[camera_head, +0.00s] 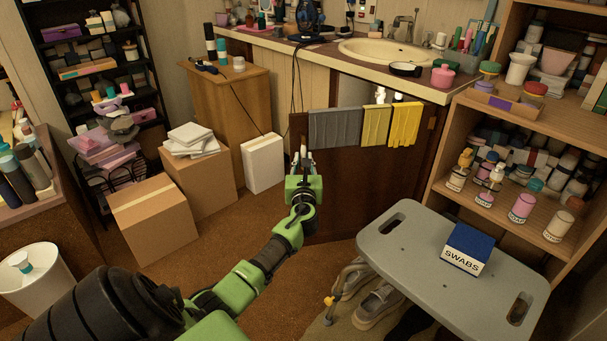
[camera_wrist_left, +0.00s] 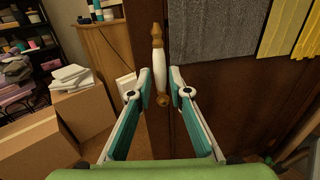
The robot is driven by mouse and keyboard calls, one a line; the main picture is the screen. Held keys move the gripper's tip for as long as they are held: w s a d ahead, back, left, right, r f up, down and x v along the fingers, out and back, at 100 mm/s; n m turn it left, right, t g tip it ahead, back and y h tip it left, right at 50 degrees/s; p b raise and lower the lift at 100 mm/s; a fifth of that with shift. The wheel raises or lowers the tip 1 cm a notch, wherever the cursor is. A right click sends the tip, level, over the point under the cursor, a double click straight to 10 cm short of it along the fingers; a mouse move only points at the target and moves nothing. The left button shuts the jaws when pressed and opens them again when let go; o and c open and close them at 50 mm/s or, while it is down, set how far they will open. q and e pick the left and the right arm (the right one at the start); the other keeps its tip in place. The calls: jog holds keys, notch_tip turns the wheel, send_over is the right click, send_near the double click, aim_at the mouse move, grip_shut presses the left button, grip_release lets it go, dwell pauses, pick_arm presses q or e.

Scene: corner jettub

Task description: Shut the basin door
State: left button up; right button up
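The basin door (camera_head: 345,195) is a dark brown panel standing open below the basin counter, with towels hung over its top. It also shows in the left wrist view (camera_wrist_left: 235,105). Its upright handle (camera_wrist_left: 157,50), white with wooden ends, is near the door's free left edge. My left gripper (camera_head: 304,160) is at that edge. In the left wrist view its fingers (camera_wrist_left: 161,90) are apart, one on each side of the handle's lower part. A gap shows between fingers and handle; whether either touches it I cannot tell. My right gripper is not in view.
A grey stool (camera_head: 400,255) with a blue swabs box (camera_head: 468,249) stands right of my left arm, with shoes (camera_head: 378,305) beneath. Cardboard boxes (camera_head: 152,218) and a white box (camera_head: 263,163) stand left of the door. An open shelf (camera_head: 500,215) is at the right.

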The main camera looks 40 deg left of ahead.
pick_arm(q)
jog(key=v, duration=0.8)
jog(key=shift+s+d, duration=0.25)
jog(key=shift+s, duration=0.05)
